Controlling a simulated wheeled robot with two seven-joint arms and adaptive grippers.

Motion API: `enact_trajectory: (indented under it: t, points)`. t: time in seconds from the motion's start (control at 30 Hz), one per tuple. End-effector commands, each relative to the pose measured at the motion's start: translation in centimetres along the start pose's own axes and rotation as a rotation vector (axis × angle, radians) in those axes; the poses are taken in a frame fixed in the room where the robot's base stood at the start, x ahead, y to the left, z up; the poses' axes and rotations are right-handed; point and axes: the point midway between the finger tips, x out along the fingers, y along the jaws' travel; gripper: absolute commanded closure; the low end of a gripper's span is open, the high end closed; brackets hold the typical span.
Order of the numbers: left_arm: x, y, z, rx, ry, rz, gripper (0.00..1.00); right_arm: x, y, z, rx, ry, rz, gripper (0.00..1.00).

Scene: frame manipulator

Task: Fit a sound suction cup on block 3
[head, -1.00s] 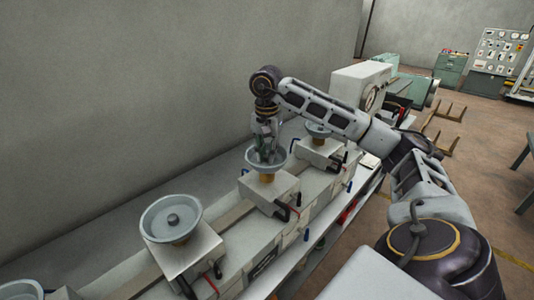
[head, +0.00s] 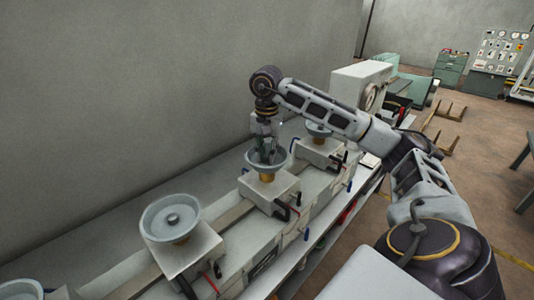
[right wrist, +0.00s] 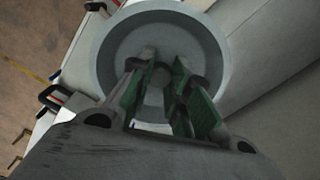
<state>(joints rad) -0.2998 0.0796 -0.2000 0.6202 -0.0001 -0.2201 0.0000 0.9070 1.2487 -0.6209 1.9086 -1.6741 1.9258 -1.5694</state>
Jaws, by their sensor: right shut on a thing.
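My right gripper (head: 264,150) reaches down into a grey suction cup (head: 281,164). In the right wrist view, its green-padded fingers (right wrist: 160,78) are shut on the small central knob of this cup (right wrist: 105,45). The cup sits on a brass-coloured fitting on top of a pale block (head: 283,187), and it looks level. I see no number on the block, so I cannot tell whether it is block 3. Other grey cups sit on the nearer block (head: 172,219), on the farther block (head: 318,130) and at the lower left corner (head: 20,290). My left gripper is out of view.
The blocks stand in a row on a long bench along a grey wall. Small red, black and blue handles (head: 281,213) stick out on their front side. A pale machine with a dial (head: 360,87) stands beyond the row. Open floor lies at right.

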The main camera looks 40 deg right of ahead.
Motion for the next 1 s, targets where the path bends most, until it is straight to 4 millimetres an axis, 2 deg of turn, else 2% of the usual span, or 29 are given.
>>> enact_trajectory:
  t: [0.9,0.93,1.0]
  points:
    - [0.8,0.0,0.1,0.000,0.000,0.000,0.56,1.1,0.0,0.0,0.000,0.001,-0.001,1.00]
    - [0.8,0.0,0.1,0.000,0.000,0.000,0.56,1.1,0.0,0.0,0.000,0.001,-0.001,0.77]
    - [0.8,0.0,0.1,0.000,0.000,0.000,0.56,1.1,0.0,0.0,0.000,0.001,-0.001,0.72]
